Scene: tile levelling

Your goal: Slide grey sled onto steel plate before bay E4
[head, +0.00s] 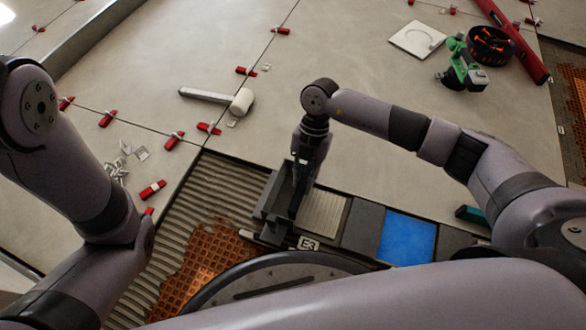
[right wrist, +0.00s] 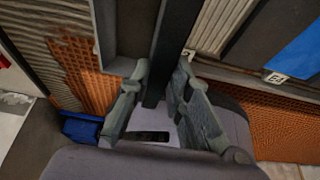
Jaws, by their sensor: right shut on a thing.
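The grey sled (head: 268,208) is a dark grey, box-like frame at the edge of the ribbed strip, left of a light ribbed patch (head: 326,212). My right gripper (head: 296,196) reaches down onto it from above. In the right wrist view, my right gripper (right wrist: 160,98) is shut on a dark upright bar of the sled (right wrist: 120,40). A tag reading E3 (head: 308,244) lies just right of the sled's near end. My left gripper is out of view.
A blue panel (head: 408,238) lies between dark panels to the right. Orange waffle matting (head: 200,270) covers part of the ribbed bed (head: 212,190). A white mallet (head: 240,101), red wedges (head: 173,141) and loose clips (head: 117,168) lie on the tiles. My left arm fills the left side.

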